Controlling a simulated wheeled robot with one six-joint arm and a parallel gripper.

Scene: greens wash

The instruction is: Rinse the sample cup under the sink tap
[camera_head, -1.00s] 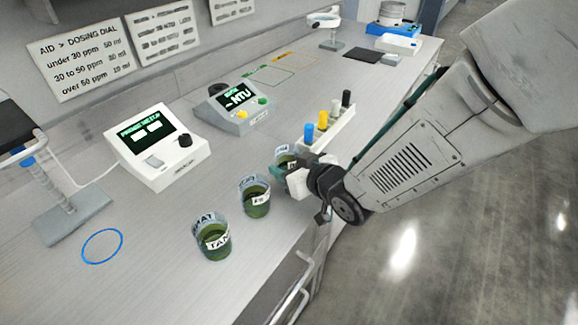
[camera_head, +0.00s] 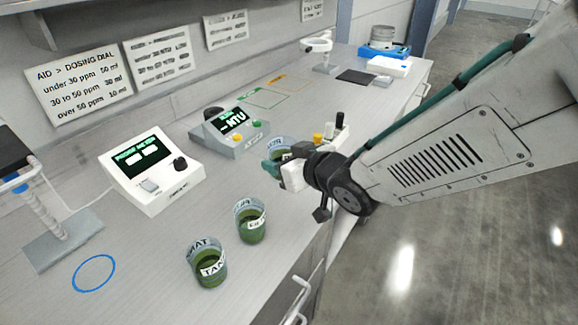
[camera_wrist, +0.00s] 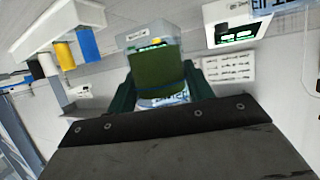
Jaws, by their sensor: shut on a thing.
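My gripper (camera_head: 283,172) is shut on a clear cup (camera_head: 279,146) with a label and green liquid. The cup appears held above the bench, in front of the marker-like bottle rack. In the wrist view the same cup (camera_wrist: 157,78) sits between the green fingers, with dark green content filling much of it. Two similar labelled cups with green liquid stand on the bench, a middle one (camera_head: 251,226) and a nearer one (camera_head: 208,268). No sink or tap shows in these views.
A probe meter (camera_head: 150,170) and a turbidity-style meter (camera_head: 230,130) stand along the wall side. The rack's coloured pieces (camera_wrist: 88,44) show in the wrist view. A blue ring (camera_head: 94,273) marks clear bench at lower left. The bench edge is at right, with a drawer handle below.

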